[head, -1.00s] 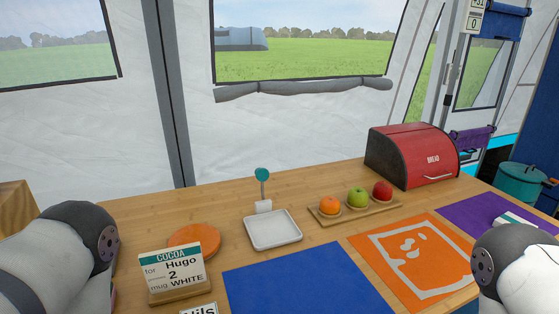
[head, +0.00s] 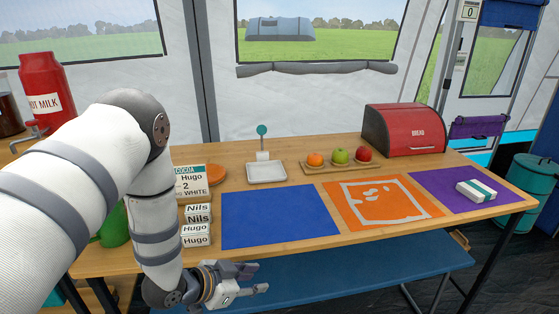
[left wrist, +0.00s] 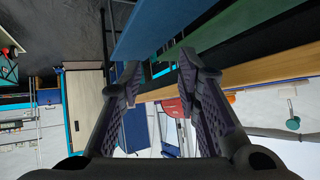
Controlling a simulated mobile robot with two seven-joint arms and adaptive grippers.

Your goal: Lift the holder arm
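A small white stand (head: 262,156) with an upright stem and a round teal knob (head: 262,130) is at the back edge of a shallow white tray (head: 266,172) on the wooden table. I cannot tell for sure that it is the holder arm. The teal knob also shows at the right of the left wrist view (left wrist: 292,124). My left gripper (head: 261,279) is open and empty, in front of the table's front edge and well short of the stand. Its two spread fingers frame the left wrist view (left wrist: 159,70). My right gripper is out of view.
Blue (head: 280,216), orange (head: 352,216) and purple (head: 440,186) mats cover the table front. A cocoa order card (head: 190,183) and name blocks (head: 197,226) stand left. A fruit board (head: 318,171) and red bread box (head: 414,140) are behind. A blue bench (head: 400,270) is below.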

